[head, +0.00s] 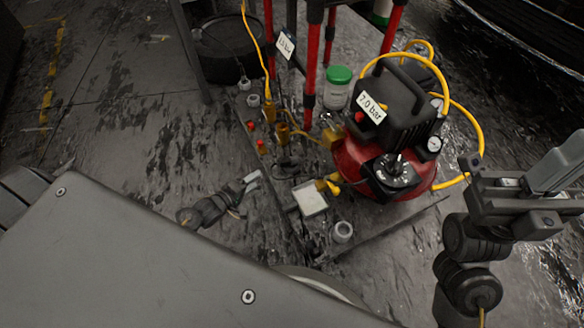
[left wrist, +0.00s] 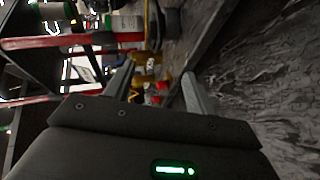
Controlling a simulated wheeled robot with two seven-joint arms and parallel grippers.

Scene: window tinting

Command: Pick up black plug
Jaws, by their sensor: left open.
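I cannot single out the black plug for sure. A dark, low piece (head: 286,167) lies on the board among the fittings in the head view, and its shape is unclear. My left gripper (head: 250,189) is low over the floor, to the left of the board, open and empty. In the left wrist view its two fingers (left wrist: 157,78) stand apart, with brass fittings (left wrist: 148,82) and red caps (left wrist: 158,98) beyond them. My right arm is at the right edge of the head view. Its gripper (head: 482,172) does not show its jaw opening clearly.
A red compressor (head: 360,165) with a yellow hose and a "7.0 bar" label stands right of the fittings. Red posts (head: 312,70) and a green-lidded jar (head: 338,88) stand behind. A white-topped square piece (head: 311,198) and a grey ring (head: 343,231) lie nearer. The left floor is clear.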

